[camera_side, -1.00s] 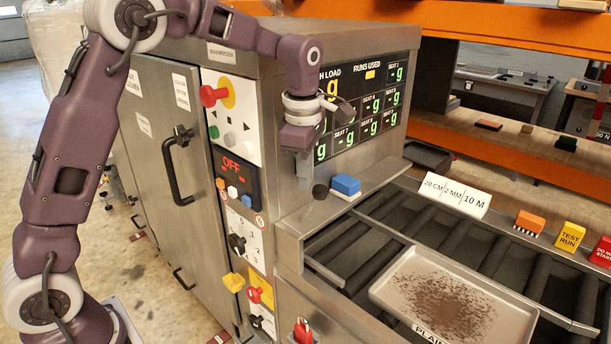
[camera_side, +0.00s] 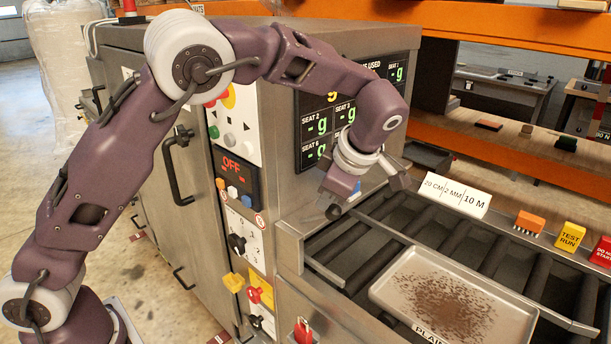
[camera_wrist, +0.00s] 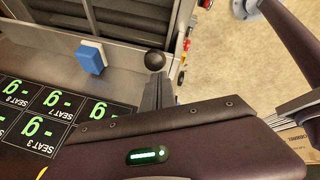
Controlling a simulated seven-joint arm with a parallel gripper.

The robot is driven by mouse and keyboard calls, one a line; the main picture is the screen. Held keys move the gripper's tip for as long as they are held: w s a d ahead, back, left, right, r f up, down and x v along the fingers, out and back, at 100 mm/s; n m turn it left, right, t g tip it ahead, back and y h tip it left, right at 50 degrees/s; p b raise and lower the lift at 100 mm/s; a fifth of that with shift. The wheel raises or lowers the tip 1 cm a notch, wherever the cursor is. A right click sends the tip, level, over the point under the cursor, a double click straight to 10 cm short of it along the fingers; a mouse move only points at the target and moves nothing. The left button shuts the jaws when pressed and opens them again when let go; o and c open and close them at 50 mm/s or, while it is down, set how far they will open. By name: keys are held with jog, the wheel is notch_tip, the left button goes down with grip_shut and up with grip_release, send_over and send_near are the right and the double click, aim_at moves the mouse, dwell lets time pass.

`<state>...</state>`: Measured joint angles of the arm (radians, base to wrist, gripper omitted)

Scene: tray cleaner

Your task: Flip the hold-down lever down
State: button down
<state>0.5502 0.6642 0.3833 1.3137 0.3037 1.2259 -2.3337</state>
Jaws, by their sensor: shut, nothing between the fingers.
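A round black knob (camera_side: 333,212), which looks like the end of the hold-down lever, is by the front edge of the steel shelf (camera_side: 285,222). Its stem is hidden, so I cannot tell the lever's full angle. My gripper (camera_side: 328,197) is shut and empty, right at the knob in the side view. In the wrist view the dark knob (camera_wrist: 154,60) sits just beyond the tips of my shut grey gripper (camera_wrist: 154,84). Contact looks likely, but I cannot be sure.
A blue block (camera_wrist: 90,57) on a white base stands on the shelf near the knob. The display panel (camera_side: 322,125) is behind my wrist. A tray (camera_side: 385,300) with brown crumbs lies on the rollers at right. The control panel (camera_side: 238,180) is at left.

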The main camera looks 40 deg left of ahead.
jog(key=d+f+y, duration=0.4)
jog(key=f, duration=0.1)
jog(key=shift+d+f, duration=0.15)
jog(key=shift+f, duration=0.05)
jog(key=shift+s+d+f, duration=0.1)
jog(key=shift+f, duration=0.1)
dwell(0.4)
jog(key=w+v, duration=0.1)
jog(key=v, duration=0.9)
jog(key=shift+s, duration=0.4)
jog(key=shift+r, duration=0.1)
